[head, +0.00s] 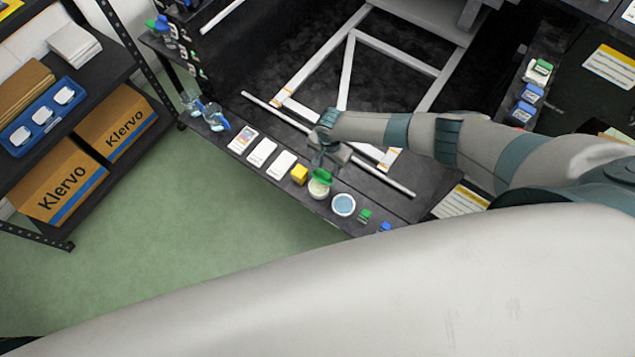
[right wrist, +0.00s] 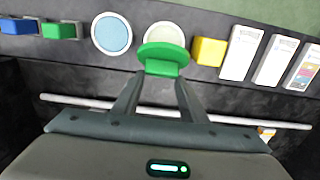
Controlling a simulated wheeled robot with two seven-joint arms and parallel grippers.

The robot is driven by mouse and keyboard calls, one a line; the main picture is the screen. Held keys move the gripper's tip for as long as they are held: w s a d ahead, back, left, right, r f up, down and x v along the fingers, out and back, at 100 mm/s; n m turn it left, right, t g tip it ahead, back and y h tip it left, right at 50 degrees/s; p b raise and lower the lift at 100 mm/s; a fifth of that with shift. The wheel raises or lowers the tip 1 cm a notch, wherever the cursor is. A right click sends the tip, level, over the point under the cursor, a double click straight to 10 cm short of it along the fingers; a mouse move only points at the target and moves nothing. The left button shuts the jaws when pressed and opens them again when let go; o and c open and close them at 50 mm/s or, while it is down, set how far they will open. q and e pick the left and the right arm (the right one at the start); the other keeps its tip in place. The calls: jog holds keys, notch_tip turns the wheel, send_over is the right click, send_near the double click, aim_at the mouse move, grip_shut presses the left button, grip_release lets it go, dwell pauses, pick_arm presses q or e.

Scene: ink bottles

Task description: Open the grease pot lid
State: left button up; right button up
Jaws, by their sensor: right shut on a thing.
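The grease pot (head: 318,189) is a small round pot with a pale cream top, on the dark bench's front ledge; it is partly hidden behind the lid in the right wrist view (right wrist: 166,33). Its green lid (head: 321,177) is tilted up at the edge nearest my gripper, leaving much of the cream top showing. The lid (right wrist: 163,52) overlaps the pot in the right wrist view, so I cannot tell whether they touch. My right gripper (head: 322,166) is shut on the lid's green tab, between its fingertips (right wrist: 162,75). My left gripper is not in view.
A yellow block (head: 299,174) and a round pot with blue contents (head: 343,205) stand close on either side. White cards (head: 262,152) and small green and blue items line the ledge. A white rod (right wrist: 90,102) lies behind the gripper. Green floor (head: 200,215) is clear in front.

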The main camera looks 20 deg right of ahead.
jog(key=shift+w+d+f, duration=0.1)
jog(key=shift+d+f, duration=0.15)
jog(key=shift+d, duration=0.25)
jog(key=shift+w+d+f, duration=0.1)
jog(key=shift+d+f, duration=0.15)
jog(key=shift+d, duration=0.25)
dwell(0.6)
jog(key=o, duration=0.7)
jog(key=shift+w+a+r, duration=0.2)
jog(key=shift+a, duration=0.05)
notch_tip(320, 180, up, 9)
jog(key=p, duration=0.9)
dwell(0.9)
